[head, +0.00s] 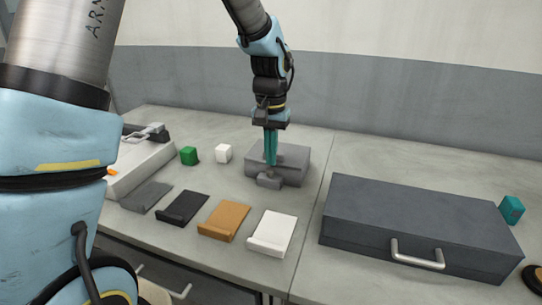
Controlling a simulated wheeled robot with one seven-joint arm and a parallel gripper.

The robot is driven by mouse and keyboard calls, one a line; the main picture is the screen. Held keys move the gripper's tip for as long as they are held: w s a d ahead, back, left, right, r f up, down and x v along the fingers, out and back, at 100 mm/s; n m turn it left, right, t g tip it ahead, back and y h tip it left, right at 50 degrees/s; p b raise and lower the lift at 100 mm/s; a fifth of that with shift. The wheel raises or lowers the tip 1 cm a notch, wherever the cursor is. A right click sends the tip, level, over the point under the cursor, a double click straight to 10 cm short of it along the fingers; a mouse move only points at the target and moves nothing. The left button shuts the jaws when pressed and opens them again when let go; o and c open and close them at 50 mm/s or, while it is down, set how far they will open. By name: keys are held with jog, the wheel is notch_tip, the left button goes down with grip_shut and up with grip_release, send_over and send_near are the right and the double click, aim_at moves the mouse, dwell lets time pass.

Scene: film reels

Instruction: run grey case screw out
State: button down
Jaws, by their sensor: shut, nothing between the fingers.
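A small grey case (293,161) sits on the table right of the middle, with a small grey block-like part (270,180) at its front. My gripper (270,163) points straight down over the case's front left part, its teal fingers closed together with nothing between them. The fingertips look at or just above the case top; I cannot tell whether they touch. No screw can be made out; the fingers hide part of the case top.
A large dark grey case (420,222) with a metal handle lies at the right, a teal block (511,209) beside it. Green (189,156) and white (223,153) cubes stand left of my gripper. Grey, black (183,207), orange (224,221) and white (272,233) flat pieces line the front.

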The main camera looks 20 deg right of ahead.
aim_at(270, 174)
jog(key=shift+r, duration=0.5)
jog(key=f+n+b, duration=0.1)
jog(key=n+b, duration=0.1)
jog(key=f+n+b, duration=0.1)
jog(key=n, duration=0.1)
jog(key=f+n+b, duration=0.2)
jog(key=shift+w+a+b, duration=0.15)
jog(key=shift+a+b, duration=0.1)
jog(key=shift+b, duration=0.05)
jog(key=shift+f, duration=1.05)
jog(key=shift+w+d, duration=0.2)
jog(key=shift+w, duration=0.1)
